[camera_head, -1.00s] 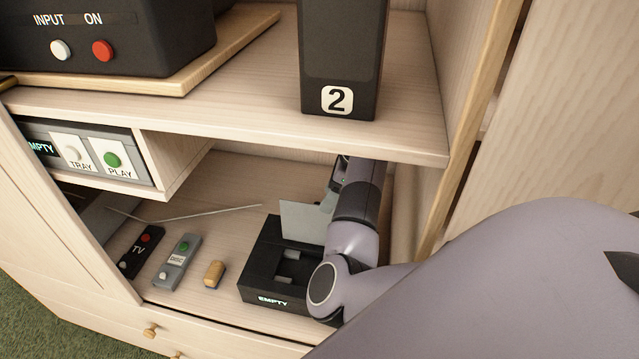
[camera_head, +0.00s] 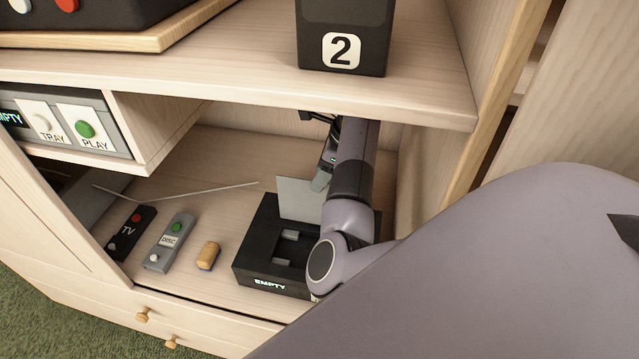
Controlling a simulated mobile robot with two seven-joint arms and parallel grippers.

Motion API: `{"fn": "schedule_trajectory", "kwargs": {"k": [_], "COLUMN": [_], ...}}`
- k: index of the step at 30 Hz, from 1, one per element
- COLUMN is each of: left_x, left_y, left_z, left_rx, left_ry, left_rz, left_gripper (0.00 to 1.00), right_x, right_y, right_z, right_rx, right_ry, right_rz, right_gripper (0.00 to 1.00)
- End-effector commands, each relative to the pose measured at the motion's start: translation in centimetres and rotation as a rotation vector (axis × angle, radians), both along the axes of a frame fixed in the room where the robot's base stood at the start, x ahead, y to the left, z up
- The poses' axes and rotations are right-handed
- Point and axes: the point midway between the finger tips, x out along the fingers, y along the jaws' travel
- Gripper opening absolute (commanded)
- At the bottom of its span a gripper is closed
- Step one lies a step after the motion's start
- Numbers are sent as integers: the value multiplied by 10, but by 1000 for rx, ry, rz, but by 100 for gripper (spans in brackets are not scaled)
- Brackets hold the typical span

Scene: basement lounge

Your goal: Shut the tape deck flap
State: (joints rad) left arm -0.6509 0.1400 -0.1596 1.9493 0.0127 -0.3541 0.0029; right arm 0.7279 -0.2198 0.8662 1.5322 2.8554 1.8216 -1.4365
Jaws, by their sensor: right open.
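The tape deck (camera_head: 258,262) is a black box on the lower shelf, with a lit "EMPTY" sign on its front. Its grey flap (camera_head: 298,199) stands upright, open, at the back of the deck. The well in front of the flap shows no tape. My right arm reaches in over the deck's right side and hides part of it. My right gripper (camera_head: 318,140) is behind the flap, partly hidden under the upper shelf; its jaws are open and hold nothing that I can see. My left gripper is not in view.
A black TV remote (camera_head: 130,232), a grey disc remote (camera_head: 170,242) and a small tan object (camera_head: 208,256) lie left of the deck. A thin rod (camera_head: 190,190) lies behind them. The upper shelf (camera_head: 240,85) carries a black speaker (camera_head: 343,20) marked 2.

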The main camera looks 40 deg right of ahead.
Motion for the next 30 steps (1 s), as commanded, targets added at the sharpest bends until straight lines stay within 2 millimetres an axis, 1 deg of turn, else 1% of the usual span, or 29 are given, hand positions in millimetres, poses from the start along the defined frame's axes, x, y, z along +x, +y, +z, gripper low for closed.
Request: {"fn": "schedule_trajectory", "kwargs": {"k": [1, 4, 14, 15, 17, 18, 19, 30], "left_x": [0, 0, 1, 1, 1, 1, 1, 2], "left_y": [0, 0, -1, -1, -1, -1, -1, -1], "left_z": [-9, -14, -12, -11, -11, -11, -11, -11], "left_rx": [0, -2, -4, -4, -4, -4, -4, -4], "left_ry": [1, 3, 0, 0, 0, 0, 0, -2], "left_rz": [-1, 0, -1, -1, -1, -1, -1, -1], "left_gripper": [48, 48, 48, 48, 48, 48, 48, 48], "right_x": [2, 4, 6, 5, 5, 5, 5, 6], "right_y": [2, 3, 4, 4, 4, 4, 4, 4], "right_z": [-9, -15, -15, -15, -15, -15, -15, -15], "right_rx": [-1, 0, 0, 0, 0, 0, 0, -1], "right_ry": [0, -1, -1, -1, -1, -1, -1, -2], "right_rz": [2, 2, 1, 1, 1, 1, 1, 1], "right_gripper": [50, 50, 50, 37, 17, 4, 0, 0]}}
